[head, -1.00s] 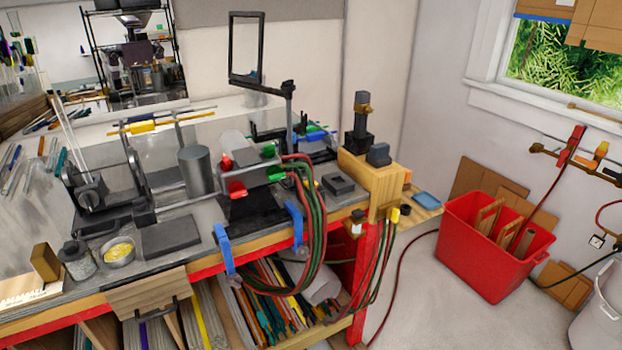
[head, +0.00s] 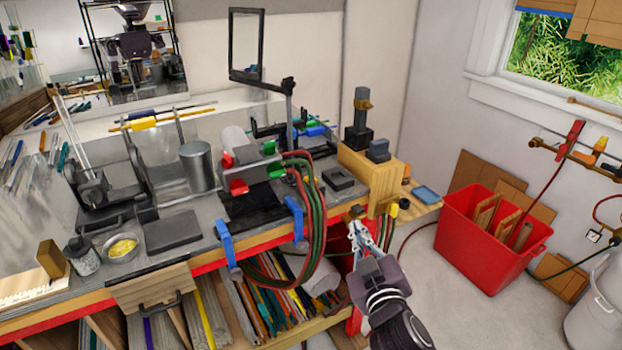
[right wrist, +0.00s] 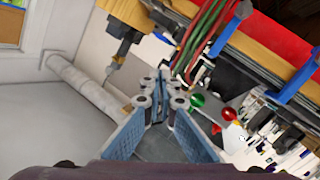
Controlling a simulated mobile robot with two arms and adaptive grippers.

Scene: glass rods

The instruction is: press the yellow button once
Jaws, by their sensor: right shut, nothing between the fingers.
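A small yellow knob-like piece (head: 394,210) shows at the right end of the bench, below the wooden block; I cannot tell for sure that it is the button. My right gripper (head: 362,232) reaches up from below, just left of it and apart from it in the picture. Its tips overlap a small brass fitting (head: 356,212); I cannot tell whether they touch. In the right wrist view my right gripper (right wrist: 163,84) is shut and empty. My left gripper is out of view.
Red and green hoses (head: 318,215) hang at the bench edge, left of the gripper, beside blue clamps (head: 223,242). The wooden block (head: 372,178) stands above. A red bin (head: 488,262) is on the floor at right. Green (right wrist: 197,101) and red (right wrist: 228,113) knobs show in the right wrist view.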

